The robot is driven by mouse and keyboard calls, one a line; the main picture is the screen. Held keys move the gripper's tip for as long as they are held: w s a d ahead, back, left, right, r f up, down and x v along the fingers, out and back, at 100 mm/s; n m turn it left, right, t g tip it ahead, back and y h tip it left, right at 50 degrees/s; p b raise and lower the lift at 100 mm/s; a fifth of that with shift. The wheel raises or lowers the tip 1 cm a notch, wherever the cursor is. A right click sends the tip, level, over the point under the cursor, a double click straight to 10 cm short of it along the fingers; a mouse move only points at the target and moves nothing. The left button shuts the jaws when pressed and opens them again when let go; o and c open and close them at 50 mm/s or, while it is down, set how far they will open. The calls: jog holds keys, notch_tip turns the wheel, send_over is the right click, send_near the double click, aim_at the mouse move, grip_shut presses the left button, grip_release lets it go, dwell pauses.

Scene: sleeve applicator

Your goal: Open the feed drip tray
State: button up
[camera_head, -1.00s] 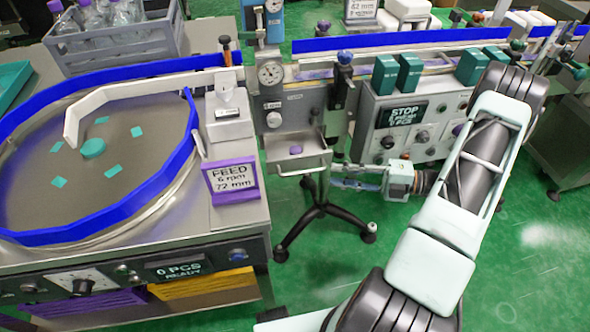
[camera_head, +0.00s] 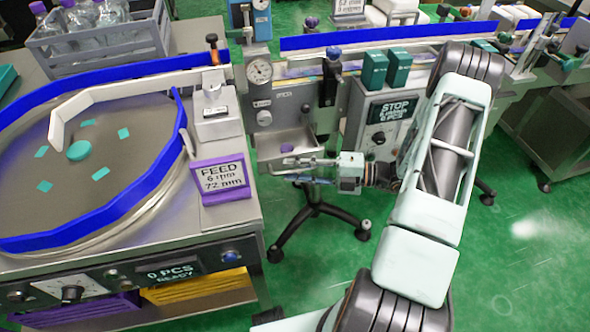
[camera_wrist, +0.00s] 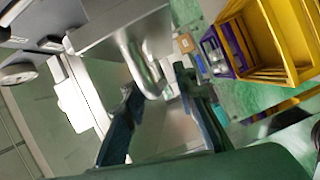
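A rounded shiny metal bar (camera_wrist: 143,62), apparently the tray's handle, shows at and between the fingertips. Contact cannot be told. How far out the tray stands is hard to judge.
A purple-framed FEED sign (camera_head: 223,180) stands on the round feed table's corner, left of the tray. A black-footed stand (camera_head: 315,210) is below. The STOP panel (camera_head: 388,112) is to the right, close to my arm. Yellow bins (camera_wrist: 265,40) show in the wrist view.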

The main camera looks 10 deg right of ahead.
grip_shut()
jog(key=s+p, duration=0.1)
jog(key=s, duration=0.3)
jog(key=shift+s+p, duration=0.35)
jog(key=shift+p, duration=0.05)
jog(key=shift+o, duration=0.3)
grip_release()
jog(key=v, duration=1.2)
